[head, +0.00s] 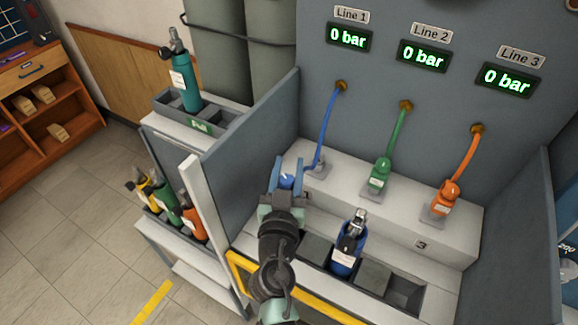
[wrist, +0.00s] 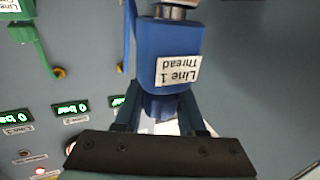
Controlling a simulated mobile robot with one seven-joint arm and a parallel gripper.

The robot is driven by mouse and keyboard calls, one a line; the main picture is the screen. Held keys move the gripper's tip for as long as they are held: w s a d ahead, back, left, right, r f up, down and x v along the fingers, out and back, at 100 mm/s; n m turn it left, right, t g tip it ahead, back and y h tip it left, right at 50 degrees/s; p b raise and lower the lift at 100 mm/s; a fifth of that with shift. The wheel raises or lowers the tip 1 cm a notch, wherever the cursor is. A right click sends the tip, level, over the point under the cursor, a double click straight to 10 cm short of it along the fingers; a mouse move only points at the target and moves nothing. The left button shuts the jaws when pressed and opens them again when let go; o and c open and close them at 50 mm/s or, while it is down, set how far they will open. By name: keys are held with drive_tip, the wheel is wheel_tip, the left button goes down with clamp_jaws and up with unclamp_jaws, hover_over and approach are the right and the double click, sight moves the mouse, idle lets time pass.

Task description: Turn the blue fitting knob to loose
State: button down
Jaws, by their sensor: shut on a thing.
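The blue fitting (head: 287,182) is at the left end of the bench, below the Line 1 display, with a blue hose (head: 327,128) running up to the panel. In the wrist view the blue fitting (wrist: 172,50) fills the upper middle, with an upside-down label reading "Line 1 Thread". My gripper (head: 284,194) reaches it from the front. In the wrist view my gripper (wrist: 160,108) has one finger on each side of the narrower blue knob part (wrist: 162,106), shut on it. The knob is partly hidden by the fingers and the dark gripper body.
A blue bottle (head: 347,247) stands in a front slot, right of my arm. Green (head: 380,172) and orange (head: 446,197) fittings sit farther right. All three displays read 0 bar. A grey partition (head: 250,140) stands close on the left; a teal bottle (head: 186,82) stands beyond it.

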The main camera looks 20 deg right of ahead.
drive_tip(key=shift+n+y+p, duration=0.3)
drive_tip(key=shift+y+p, duration=0.15)
drive_tip(key=shift+y, duration=0.05)
drive_tip(key=n+y+p, duration=0.1)
drive_tip(key=y+p, duration=0.1)
drive_tip(key=p, duration=0.2)
drive_tip(key=n+t+y+p, duration=0.1)
drive_tip(key=n+y+p, duration=0.1)
drive_tip(key=p, duration=0.2)
drive_tip(key=a+n+t+y+p, duration=0.1)
drive_tip(key=y+p, duration=0.2)
drive_tip(key=p, duration=0.1)
drive_tip(key=shift+w+r+n, duration=0.2)
drive_tip(key=shift+n, duration=0.2)
drive_tip(key=shift+a+f+n+y+p, duration=0.1)
drive_tip(key=shift+a+n+y+p, duration=0.1)
drive_tip(key=shift+n+y, duration=0.35)
drive_tip(key=shift+a+f+n+y+p, duration=0.1)
drive_tip(key=shift+a+n+y+p, duration=0.15)
drive_tip(key=shift+y, duration=0.5)
drive_tip(key=shift+s, duration=0.1)
drive_tip(key=shift+c, duration=2.4)
unclamp_jaws()
